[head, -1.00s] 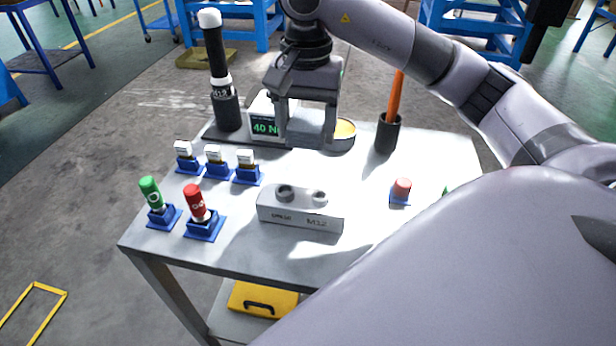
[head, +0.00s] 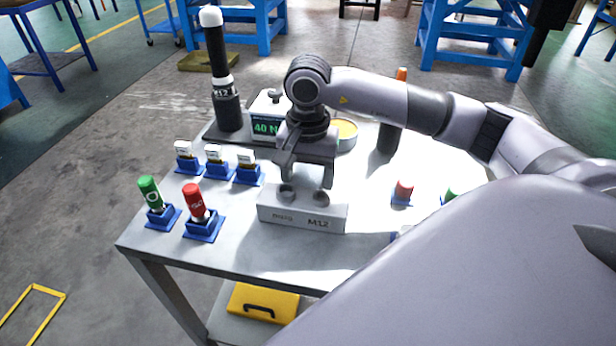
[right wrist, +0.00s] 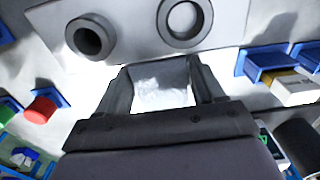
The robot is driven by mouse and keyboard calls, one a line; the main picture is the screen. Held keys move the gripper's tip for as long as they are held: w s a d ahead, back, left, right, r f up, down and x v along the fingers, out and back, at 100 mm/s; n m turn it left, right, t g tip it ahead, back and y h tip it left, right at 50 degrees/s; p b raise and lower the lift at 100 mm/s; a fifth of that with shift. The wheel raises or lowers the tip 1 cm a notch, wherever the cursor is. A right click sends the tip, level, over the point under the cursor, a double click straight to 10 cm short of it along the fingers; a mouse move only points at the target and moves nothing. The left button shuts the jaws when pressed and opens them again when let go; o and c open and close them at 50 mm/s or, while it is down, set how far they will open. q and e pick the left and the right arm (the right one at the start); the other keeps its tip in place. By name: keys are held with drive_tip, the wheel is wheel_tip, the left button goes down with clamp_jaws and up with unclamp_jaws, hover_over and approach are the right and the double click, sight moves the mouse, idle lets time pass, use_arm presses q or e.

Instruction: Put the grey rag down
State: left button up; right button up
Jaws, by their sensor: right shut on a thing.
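My right gripper (head: 307,178) points down just behind the grey block marked M12 (head: 303,217). In the right wrist view its two fingers (right wrist: 162,88) stand on either side of a pale grey, mottled patch, the grey rag (right wrist: 162,84). The gripper is shut on the rag. My left gripper is not in view.
Red (head: 197,203) and green (head: 150,191) bottles stand in blue holders at left, with several small white-topped boxes (head: 214,154) behind. A 40 N display (head: 266,129), a round tin (head: 347,134) and a dark cup (head: 389,138) stand behind. The table's front left is clear.

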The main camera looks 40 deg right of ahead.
sight(308, 178)
drive_tip(key=shift+f, duration=0.1)
drive_tip(key=shift+f, duration=0.15)
drive_tip(key=o, duration=1.1)
drive_tip(key=shift+r, duration=0.2)
wheel_tip(308, 178, up, 12)
drive_tip(key=shift+r+p, duration=0.1)
drive_tip(key=shift+p, duration=0.45)
